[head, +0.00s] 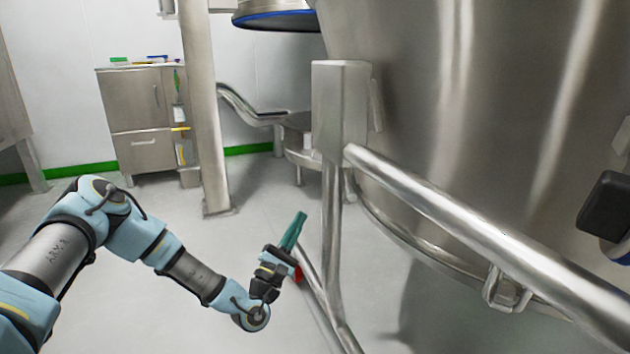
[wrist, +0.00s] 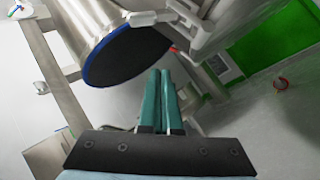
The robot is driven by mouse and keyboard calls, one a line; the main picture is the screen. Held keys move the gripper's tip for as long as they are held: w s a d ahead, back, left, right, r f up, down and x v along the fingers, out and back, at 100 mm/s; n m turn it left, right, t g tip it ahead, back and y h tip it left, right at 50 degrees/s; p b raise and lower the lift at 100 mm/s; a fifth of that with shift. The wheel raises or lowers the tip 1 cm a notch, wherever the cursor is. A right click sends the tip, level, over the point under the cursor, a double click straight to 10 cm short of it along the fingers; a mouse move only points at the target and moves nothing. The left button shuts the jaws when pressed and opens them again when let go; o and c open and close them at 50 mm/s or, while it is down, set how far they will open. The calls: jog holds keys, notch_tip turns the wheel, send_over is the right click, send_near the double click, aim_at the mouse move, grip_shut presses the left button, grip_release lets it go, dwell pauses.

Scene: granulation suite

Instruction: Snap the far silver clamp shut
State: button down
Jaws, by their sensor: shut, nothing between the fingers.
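A silver clamp-like fitting (head: 507,288) sits on the lower rim of the large steel vessel (head: 480,120) in the head view. I cannot tell whether it is the far clamp or whether it stands open. My gripper (head: 301,216) is left of the vessel, beside the upright steel post, apart from the fitting. Its teal fingers point up and are together and empty. In the wrist view the gripper (wrist: 162,72) points toward a blue-rimmed dark disc (wrist: 128,55) and a pale metal bracket (wrist: 185,15); I cannot tell whether that bracket is a clamp.
A thick steel rail (head: 450,215) runs from the post (head: 335,200) across the vessel's front, between the gripper and the fitting. A steel column (head: 205,120) and cabinet (head: 145,120) stand behind. A black block (head: 605,215) is at the right. The floor at centre left is clear.

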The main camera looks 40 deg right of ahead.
jog(key=w+d+r+n+t+b, duration=0.1)
jog(key=d+r+n+t+b, duration=0.2)
jog(key=d+r, duration=0.4)
jog(key=shift+r+n, duration=0.7)
jog(key=shift+r, duration=0.85)
jog(key=shift+r, duration=0.1)
jog(key=shift+w+a+r+m+g+h, duration=0.1)
jog(key=shift+r+m+g+h, duration=0.15)
jog(key=shift+m, duration=0.35)
